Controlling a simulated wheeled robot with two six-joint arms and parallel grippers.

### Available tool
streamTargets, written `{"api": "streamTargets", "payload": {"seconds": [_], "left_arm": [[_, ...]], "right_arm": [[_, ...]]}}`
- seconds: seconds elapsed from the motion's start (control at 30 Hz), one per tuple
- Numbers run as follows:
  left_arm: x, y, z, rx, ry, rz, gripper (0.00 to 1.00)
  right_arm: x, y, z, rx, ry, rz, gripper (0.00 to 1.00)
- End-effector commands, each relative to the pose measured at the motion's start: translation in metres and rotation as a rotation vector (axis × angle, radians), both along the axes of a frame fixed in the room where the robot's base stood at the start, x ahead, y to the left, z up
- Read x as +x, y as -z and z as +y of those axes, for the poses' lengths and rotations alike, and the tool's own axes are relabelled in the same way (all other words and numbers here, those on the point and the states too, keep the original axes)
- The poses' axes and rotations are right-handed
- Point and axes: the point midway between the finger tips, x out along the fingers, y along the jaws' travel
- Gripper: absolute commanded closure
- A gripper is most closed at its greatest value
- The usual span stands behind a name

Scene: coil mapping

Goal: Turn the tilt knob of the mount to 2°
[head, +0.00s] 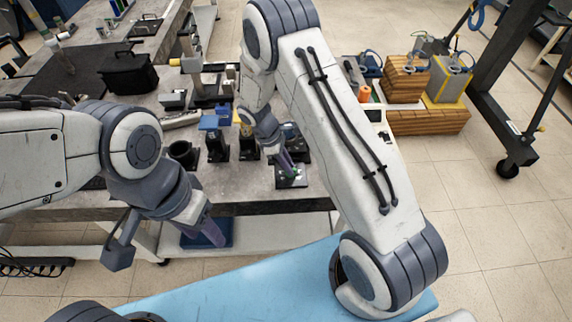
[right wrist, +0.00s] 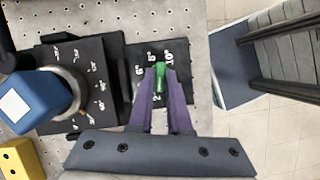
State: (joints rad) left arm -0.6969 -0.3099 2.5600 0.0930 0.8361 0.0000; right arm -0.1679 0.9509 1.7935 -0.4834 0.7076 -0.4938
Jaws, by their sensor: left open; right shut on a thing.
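The mount's black dial plate (right wrist: 178,62) carries white degree marks in the right wrist view; its small print is hard to read. The green tilt knob (right wrist: 159,76) stands on this plate. My right gripper (right wrist: 158,92) is shut on the green knob, with its purple fingers on either side of it. The fingers hide part of the plate and some marks. In the head view, my right gripper (head: 289,165) reaches down to the mount (head: 291,182) near the table's front edge. My left gripper (head: 208,230) is open and empty, in front of the table edge, away from the mount.
Left of the knob stands a blue-capped device (right wrist: 38,102) on another marked black plate (right wrist: 92,62). A yellow block (right wrist: 16,158) sits at lower left. In the head view, several devices crowd the table near a black case (head: 128,73). Wooden boxes (head: 428,121) stand at right.

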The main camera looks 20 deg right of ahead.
Motion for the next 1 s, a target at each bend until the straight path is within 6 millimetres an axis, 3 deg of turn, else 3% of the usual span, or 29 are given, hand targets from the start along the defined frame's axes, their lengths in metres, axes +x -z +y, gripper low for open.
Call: {"api": "streamTargets", "payload": {"seconds": [0.63,0.67,0.7,0.73,1.0], "left_arm": [[0.0000,-0.0002,0.0000,0.000,0.000,0.000,0.50],[0.0000,-0.0002,0.0000,0.000,0.000,0.000,0.50],[0.0000,-0.0002,0.0000,0.000,0.000,0.000,0.50],[0.0000,-0.0003,0.0000,0.000,0.000,0.000,0.50],[0.0000,-0.0001,0.0000,0.000,0.000,0.000,0.50]], "right_arm": [[0.0059,-0.0023,-0.0012,0.000,0.048,-0.014,1.00],[0.0060,-0.0023,-0.0013,0.001,0.048,-0.015,0.76],[0.0060,-0.0023,-0.0013,0.001,0.048,-0.015,0.61],[0.0058,-0.0022,-0.0012,0.001,0.048,-0.013,0.54],[0.0030,-0.0011,-0.0006,0.000,0.050,-0.006,0.54]]}}
